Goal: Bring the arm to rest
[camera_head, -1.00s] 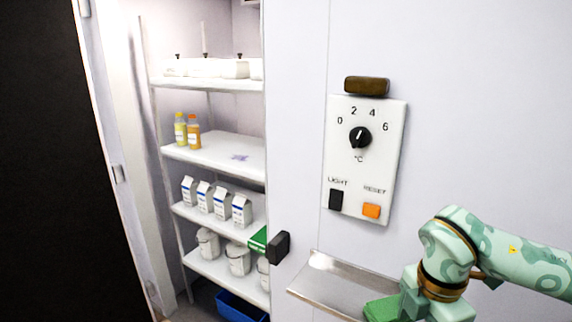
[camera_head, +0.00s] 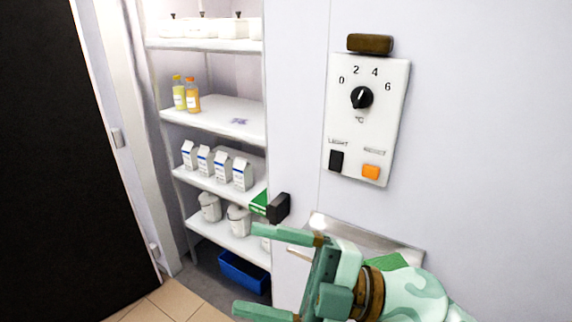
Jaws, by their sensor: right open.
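My right gripper (camera_head: 246,269) is in the lower middle of the head view, with its pale green arm coming in from the bottom right. Its two green fingers point left and stand wide apart with nothing between them. The upper finger shows just below the black door handle (camera_head: 278,208); I cannot tell whether they touch. The wrist and hand hide part of the metal ledge (camera_head: 365,237) on the wall. My left gripper is out of view.
A white control panel (camera_head: 348,128) with a dial, a black switch and an orange button is on the wall. The open cold room holds shelves (camera_head: 228,116) with bottles, cartons and tubs. A blue crate (camera_head: 244,275) stands on its floor. A dark door (camera_head: 45,160) is at left.

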